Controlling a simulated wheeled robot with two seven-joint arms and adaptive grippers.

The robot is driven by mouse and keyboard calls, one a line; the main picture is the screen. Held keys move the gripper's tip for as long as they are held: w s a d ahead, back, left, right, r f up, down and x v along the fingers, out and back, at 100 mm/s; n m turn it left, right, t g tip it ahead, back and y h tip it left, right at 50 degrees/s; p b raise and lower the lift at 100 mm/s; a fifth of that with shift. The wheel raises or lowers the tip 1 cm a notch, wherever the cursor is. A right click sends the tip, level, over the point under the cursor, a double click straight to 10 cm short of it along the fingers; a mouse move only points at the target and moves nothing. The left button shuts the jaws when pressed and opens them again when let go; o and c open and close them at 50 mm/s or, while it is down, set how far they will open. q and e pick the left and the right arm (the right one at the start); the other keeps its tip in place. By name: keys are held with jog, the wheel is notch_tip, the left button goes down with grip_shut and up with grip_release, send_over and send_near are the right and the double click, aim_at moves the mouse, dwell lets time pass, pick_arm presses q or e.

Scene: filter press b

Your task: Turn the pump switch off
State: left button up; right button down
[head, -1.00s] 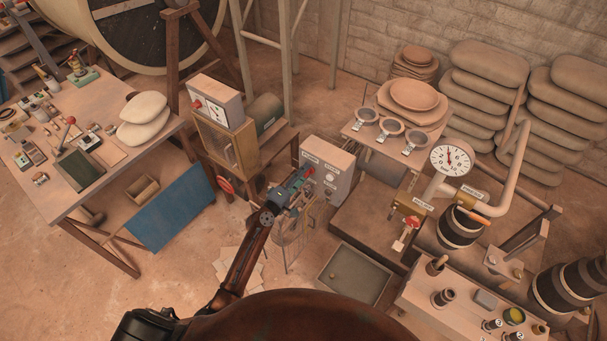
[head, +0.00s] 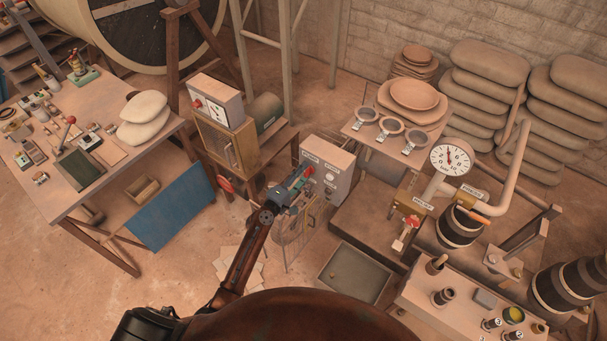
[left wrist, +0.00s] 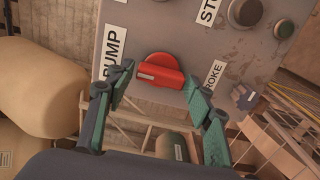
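The pump switch is a red rotary knob with a bar handle (left wrist: 160,72), next to the "PUMP" label on a grey control box (head: 327,168). In the left wrist view its bar lies roughly crosswise, slightly tilted, with a small pale tag on its left part. My left gripper (head: 303,181) is in front of the box face. In the left wrist view its two green-padded fingers (left wrist: 156,88) are spread apart, with the knob's bar between their tips. I cannot tell whether either finger touches the bar. My right gripper is not in view.
Dark round buttons (left wrist: 245,11) sit on the same box face, beside the switch. A wooden cabinet (head: 226,145) with a meter box stands to the left. A shallow tray (head: 354,279) lies on the floor below. A gauge (head: 451,160) and pipes stand to the right.

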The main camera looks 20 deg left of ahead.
pick_arm(q)
jog(key=shift+o, duration=1)
jog(key=shift+s, duration=0.1)
jog(key=v, duration=1.1)
jog(key=shift+s, duration=0.4)
jog(key=shift+a, duration=0.15)
